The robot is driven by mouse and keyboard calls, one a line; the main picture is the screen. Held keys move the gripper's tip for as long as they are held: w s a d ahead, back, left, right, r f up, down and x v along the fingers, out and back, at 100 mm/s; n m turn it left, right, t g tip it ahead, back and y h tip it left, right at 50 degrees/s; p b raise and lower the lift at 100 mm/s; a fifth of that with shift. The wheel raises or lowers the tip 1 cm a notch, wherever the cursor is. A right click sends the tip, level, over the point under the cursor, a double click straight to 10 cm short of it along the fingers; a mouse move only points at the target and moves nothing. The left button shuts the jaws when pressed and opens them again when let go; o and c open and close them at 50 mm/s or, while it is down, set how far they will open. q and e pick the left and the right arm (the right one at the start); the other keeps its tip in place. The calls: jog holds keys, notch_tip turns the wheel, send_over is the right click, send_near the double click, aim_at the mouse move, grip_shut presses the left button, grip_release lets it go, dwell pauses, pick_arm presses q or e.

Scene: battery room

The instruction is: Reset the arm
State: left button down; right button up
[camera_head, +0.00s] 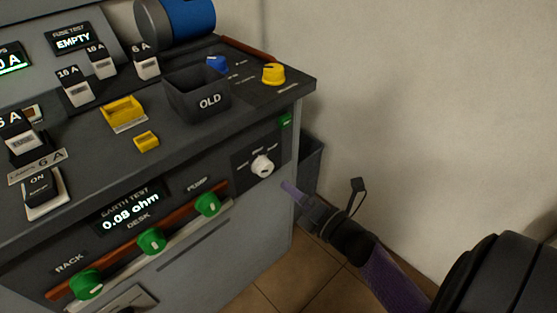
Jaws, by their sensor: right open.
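My right arm comes in from the lower right. My right gripper (322,193) is open and empty, in front of the wall and floor to the right of the desk. One fingertip shows near the desk's right front corner, close to a white rotary knob (262,166) on the front panel. I cannot tell whether it touches the desk. The other finger stands apart to the right. My left gripper is not in view.
The grey desk (215,243) fills the left. Its top holds several fuses, a black bin marked OLD (196,101), a yellow knob (273,74) and a blue knob (217,64). Green knobs line the front rail. A dark bin (309,163) stands behind the gripper. The wall side is clear.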

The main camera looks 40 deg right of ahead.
jog(key=shift+s, duration=0.95)
